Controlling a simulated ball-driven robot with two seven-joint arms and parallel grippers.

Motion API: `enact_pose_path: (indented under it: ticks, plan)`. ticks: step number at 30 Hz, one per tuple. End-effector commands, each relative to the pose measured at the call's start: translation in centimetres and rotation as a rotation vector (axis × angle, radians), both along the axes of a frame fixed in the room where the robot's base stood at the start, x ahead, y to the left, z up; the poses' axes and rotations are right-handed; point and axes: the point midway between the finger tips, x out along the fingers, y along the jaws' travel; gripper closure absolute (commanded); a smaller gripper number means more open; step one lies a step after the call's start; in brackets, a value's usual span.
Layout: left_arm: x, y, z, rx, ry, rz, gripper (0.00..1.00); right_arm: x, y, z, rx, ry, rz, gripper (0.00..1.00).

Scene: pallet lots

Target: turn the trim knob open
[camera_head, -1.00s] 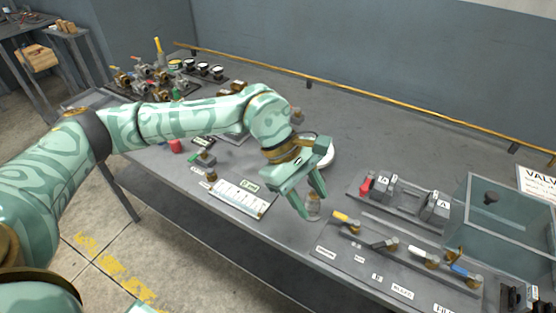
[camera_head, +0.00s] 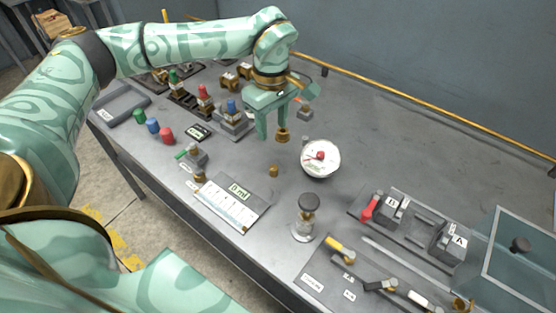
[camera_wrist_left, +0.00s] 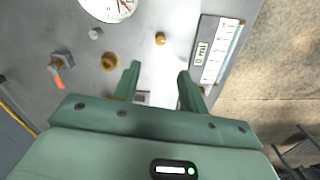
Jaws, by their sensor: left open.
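My left gripper (camera_head: 271,128) is open and empty above the bench, with its fingers pointing down. A brass knob (camera_head: 282,136) shows close to its fingertips; in the wrist view this knob (camera_wrist_left: 110,61) lies outside the fingers, left of them. A smaller brass knob (camera_head: 273,170) stands nearer the bench's front edge; it also shows ahead of the open fingers in the wrist view (camera_wrist_left: 160,39). No label marks either one as the trim knob, so I cannot tell which it is. A round white gauge (camera_head: 320,157) with a red centre is beside them. My right gripper is out of view.
A white scale panel (camera_head: 231,206) with a green readout lies at the front. Colored-handle valves (camera_head: 203,103) stand at left, lever valves (camera_head: 380,285) at front right. A clear box (camera_head: 520,255) is far right.

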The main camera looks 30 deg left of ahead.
Motion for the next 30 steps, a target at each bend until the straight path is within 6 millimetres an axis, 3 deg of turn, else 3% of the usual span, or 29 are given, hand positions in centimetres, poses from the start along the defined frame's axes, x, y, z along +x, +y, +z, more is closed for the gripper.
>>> enact_pose_path:
  ticks: [6,15,21,30]
  plan:
    - [-0.1,0.0,-5.9,-0.002,0.007,-0.001,0.57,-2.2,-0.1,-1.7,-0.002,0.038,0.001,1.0]
    - [-0.1,-0.1,-12.6,-0.001,0.004,0.0,0.57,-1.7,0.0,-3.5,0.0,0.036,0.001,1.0]
    - [0.0,-0.1,-14.5,-0.002,0.001,-0.001,0.57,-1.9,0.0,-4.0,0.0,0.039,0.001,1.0]
    - [0.0,-0.1,-14.7,-0.001,-0.001,-0.001,0.57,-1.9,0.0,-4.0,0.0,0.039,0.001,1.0]
